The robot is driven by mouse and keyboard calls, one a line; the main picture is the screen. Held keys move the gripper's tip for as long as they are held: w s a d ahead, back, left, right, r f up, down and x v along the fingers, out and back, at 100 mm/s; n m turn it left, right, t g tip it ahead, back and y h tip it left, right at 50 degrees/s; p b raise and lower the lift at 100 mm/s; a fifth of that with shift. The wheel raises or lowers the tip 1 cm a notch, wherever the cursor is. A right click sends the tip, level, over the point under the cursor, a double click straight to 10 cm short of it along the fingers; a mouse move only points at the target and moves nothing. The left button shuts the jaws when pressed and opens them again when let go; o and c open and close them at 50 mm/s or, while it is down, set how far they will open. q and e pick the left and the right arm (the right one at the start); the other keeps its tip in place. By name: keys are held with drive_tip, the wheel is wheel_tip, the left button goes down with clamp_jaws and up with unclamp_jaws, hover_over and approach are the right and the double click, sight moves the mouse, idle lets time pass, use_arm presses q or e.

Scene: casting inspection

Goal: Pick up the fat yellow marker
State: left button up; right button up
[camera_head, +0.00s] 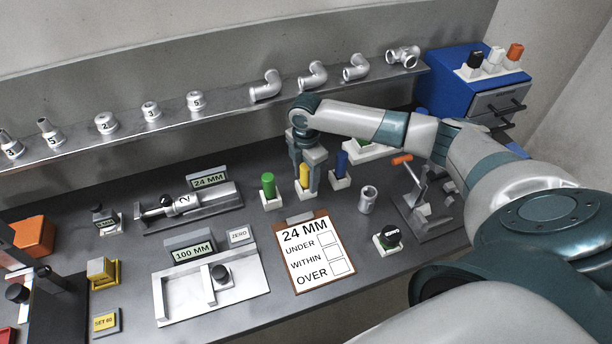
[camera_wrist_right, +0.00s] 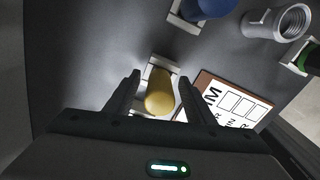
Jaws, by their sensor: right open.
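The fat yellow marker (camera_head: 304,176) stands upright in a small white holder (camera_head: 303,193) on the bench, between a green marker and a blue marker. My right gripper (camera_head: 308,178) points down at it from above. In the right wrist view the yellow marker (camera_wrist_right: 159,95) lies between the two open fingers of the right gripper (camera_wrist_right: 160,92), with gaps visible on both sides. The fingers partly hide the marker in the head view. My left gripper is not in view.
The green marker (camera_head: 268,185) and blue marker (camera_head: 341,164) stand close on either side. A clipboard (camera_head: 313,250) reading 24 MM lies in front. A silver threaded fitting (camera_head: 368,199) stands to the right. A shelf (camera_head: 219,105) with metal castings runs behind.

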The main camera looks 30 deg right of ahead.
drive_tip(key=shift+c, duration=0.3)
drive_tip(key=c, duration=1.1)
drive_tip(key=shift+r+b, duration=0.5)
drive_tip(key=shift+r, duration=0.25)
wheel_tip(320, 180, up, 3)
drive_tip(key=shift+f+b, duration=0.2)
drive_tip(key=shift+b, duration=0.45)
drive_tip(key=s+d+r+b, duration=0.3)
drive_tip(key=s+d+r, duration=0.4)
drive_tip(key=s+d, duration=0.1)
drive_tip(key=shift+d, duration=0.3)
